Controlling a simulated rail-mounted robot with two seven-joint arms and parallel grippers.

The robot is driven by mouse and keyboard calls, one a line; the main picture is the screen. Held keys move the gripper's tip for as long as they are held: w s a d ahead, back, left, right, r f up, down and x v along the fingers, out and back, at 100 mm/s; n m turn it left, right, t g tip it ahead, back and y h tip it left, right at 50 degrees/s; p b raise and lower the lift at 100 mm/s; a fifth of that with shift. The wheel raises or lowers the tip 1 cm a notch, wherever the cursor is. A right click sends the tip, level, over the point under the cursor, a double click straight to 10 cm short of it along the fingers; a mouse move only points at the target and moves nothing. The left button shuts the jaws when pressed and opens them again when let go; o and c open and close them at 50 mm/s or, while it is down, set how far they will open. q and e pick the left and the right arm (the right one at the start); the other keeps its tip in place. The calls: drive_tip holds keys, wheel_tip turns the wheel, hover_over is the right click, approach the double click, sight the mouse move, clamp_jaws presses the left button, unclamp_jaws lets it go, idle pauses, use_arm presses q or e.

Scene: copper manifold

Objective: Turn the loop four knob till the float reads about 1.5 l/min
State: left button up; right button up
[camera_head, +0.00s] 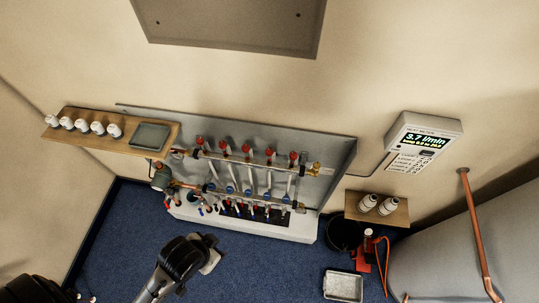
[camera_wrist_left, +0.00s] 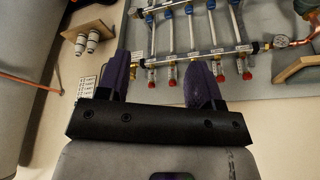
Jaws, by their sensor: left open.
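The manifold (camera_head: 245,175) is on a grey panel on the wall, with a row of several red caps (camera_head: 246,149) above and a row of blue caps (camera_head: 231,190) below. In the left wrist view the picture is inverted, with red caps (camera_wrist_left: 171,83) low and blue caps (camera_wrist_left: 190,9) high. I cannot tell which knob is loop four, and the floats are too small to read. The meter (camera_head: 424,141) display reads 3.7 l/min; its second line is unclear. My left gripper (camera_wrist_left: 160,66) is open and empty, its fingers overlapping the lower bar. My right gripper does not show.
A small shelf (camera_head: 383,216) with two bottles, a black bucket (camera_head: 345,236) and a white tray (camera_head: 343,286) are at the right. Blue floor is open in front.

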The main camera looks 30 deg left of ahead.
use_arm(q)
drive_tip(key=w+a+f+t+b, duration=0.1)
drive_tip(key=w+f+t+b, duration=0.2)
drive_tip(key=w+f+b, duration=1.1)
drive_tip(key=n+t+b, duration=0.2)
drive_tip(key=t+b, duration=0.9)
drive_tip(key=b, duration=0.3)
approach(267, 154)
drive_tip(key=shift+y, duration=0.4)
drive_tip(key=w+b, duration=0.1)
drive_tip(key=w, duration=1)
drive_tip(key=shift+w+d+f, duration=0.1)
drive_tip(key=shift+w+d, duration=0.05)
drive_tip(key=shift+w, duration=0.15)
